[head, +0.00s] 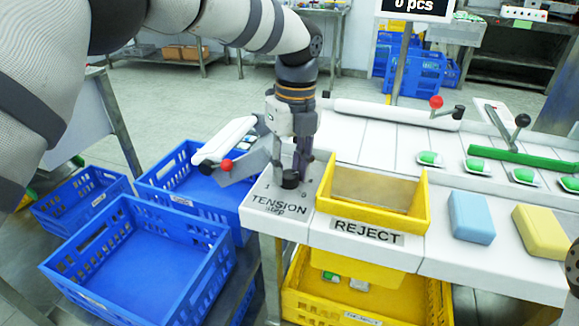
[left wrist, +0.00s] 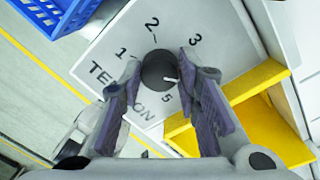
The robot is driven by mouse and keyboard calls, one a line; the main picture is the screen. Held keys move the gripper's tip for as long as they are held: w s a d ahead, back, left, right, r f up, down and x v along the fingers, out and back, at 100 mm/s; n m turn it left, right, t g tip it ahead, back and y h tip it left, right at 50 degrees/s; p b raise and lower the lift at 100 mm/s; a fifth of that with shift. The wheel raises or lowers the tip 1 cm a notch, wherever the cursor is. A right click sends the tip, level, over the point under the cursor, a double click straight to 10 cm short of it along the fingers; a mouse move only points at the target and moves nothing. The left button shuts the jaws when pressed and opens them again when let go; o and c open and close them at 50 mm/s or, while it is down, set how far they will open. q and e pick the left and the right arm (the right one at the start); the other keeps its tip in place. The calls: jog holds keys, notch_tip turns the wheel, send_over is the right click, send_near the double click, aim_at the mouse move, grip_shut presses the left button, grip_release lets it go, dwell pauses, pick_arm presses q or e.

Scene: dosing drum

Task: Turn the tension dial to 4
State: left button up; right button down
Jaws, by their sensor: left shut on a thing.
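The tension dial (head: 290,181) is a small black round knob on the white panel corner marked TENSION. In the left wrist view the dial (left wrist: 158,69) shows a white pointer mark aimed right and slightly down, between the printed 3 and 5. The 1, 2, 3 and 5 are readable around it; no 4 shows, and the right-hand finger covers part of the panel there. My left gripper (head: 296,164) points down over the dial. In the wrist view its fingers (left wrist: 159,74) are on either side of the knob, shut on it. My right gripper is not in view.
A yellow REJECT tray (head: 423,205) stands just right of the dial. Blue crates (head: 60,262) stand lower left. Blue (head: 471,218) and yellow (head: 540,232) blocks lie on the right.

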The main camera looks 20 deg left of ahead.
aim_at(294, 173)
pick_arm(q)
jog(key=shift+s+f+m, duration=0.1)
jog(key=shift+f+m, duration=0.05)
jog(key=shift+m, duration=0.55)
jog(key=o, duration=1.2)
jog(key=shift+c, duration=0.2)
notch_tip(294, 173, up, 12)
jog(key=shift+w+d, duration=0.3)
jog(key=shift+d, duration=0.05)
